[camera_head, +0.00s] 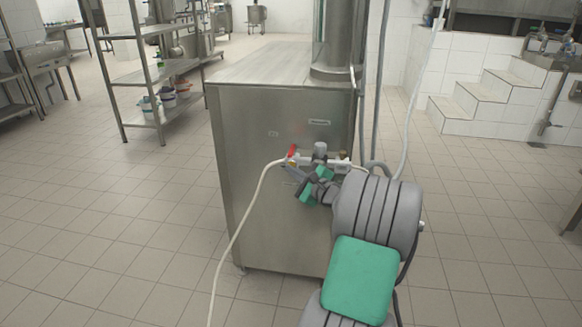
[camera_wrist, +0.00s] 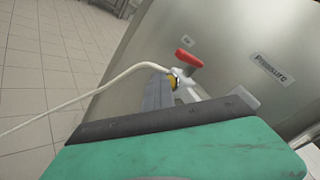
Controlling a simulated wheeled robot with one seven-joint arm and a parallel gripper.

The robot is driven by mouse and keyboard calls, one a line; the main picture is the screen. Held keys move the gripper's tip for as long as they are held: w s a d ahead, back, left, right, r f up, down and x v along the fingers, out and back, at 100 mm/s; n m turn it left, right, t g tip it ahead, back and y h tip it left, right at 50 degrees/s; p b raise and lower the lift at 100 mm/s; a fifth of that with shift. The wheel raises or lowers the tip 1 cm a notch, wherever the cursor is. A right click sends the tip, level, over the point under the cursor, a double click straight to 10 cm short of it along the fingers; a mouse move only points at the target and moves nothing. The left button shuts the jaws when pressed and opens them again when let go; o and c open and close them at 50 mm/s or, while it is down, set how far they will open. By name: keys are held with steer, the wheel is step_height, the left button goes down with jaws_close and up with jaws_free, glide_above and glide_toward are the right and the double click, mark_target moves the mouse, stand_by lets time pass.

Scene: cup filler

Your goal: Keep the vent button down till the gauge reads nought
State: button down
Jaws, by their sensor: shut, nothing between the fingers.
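A white pipe fitting (camera_head: 335,160) with a red handle (camera_head: 293,151) and a grey round part (camera_head: 320,147) is mounted on the front of the steel cabinet. My gripper (camera_head: 290,170) is shut and empty just below the red handle, close to the fitting. In the wrist view the grey fingers (camera_wrist: 158,92) are together beside a yellow collar and the red handle (camera_wrist: 188,58). I cannot tell whether they touch the fitting. I cannot make out a vent button or a gauge reading; my green-and-grey wrist hides part of the fitting.
A pale hose (camera_head: 238,230) hangs from the fitting's left end to the floor. A shelf rack (camera_head: 140,75) stands at back left, white steps (camera_head: 480,95) at right. Tiled floor is free around.

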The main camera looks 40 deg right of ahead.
stand_by(0.3)
steer(key=shift+s+a+p, duration=0.3)
steer(key=shift+s+a, duration=0.25)
steer(key=shift+a, duration=0.1)
steer(key=shift+a, duration=0.1)
steer(key=shift+s+a+p, duration=0.3)
steer(key=shift+s+a, duration=0.45)
steer(key=shift+a, duration=0.2)
steer(key=shift+s+a+p, duration=0.25)
steer(key=shift+s+a, duration=0.5)
steer(key=shift+a, duration=0.2)
